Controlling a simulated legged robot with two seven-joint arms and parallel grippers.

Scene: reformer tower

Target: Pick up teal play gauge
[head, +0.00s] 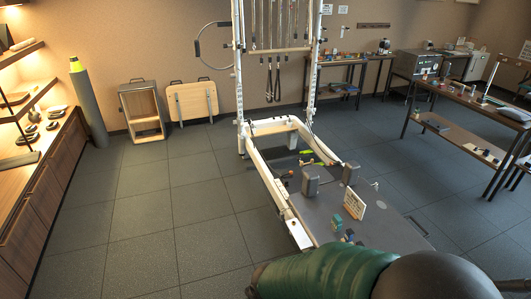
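A small teal block-like item (337,222) stands on the dark bed of the reformer (390,221), near its front end. It is too small to tell for sure whether it is the play gauge. A small dark blue and teal item (349,237) lies just in front of it, partly close to the green part at the bottom edge. A cream board with a grid of marks (355,204) leans upright beside the teal item. Neither of my grippers can be made out.
A green rounded form and a dark dome cover the bottom right. Open tiled floor (150,235) lies left; tables with items stand right.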

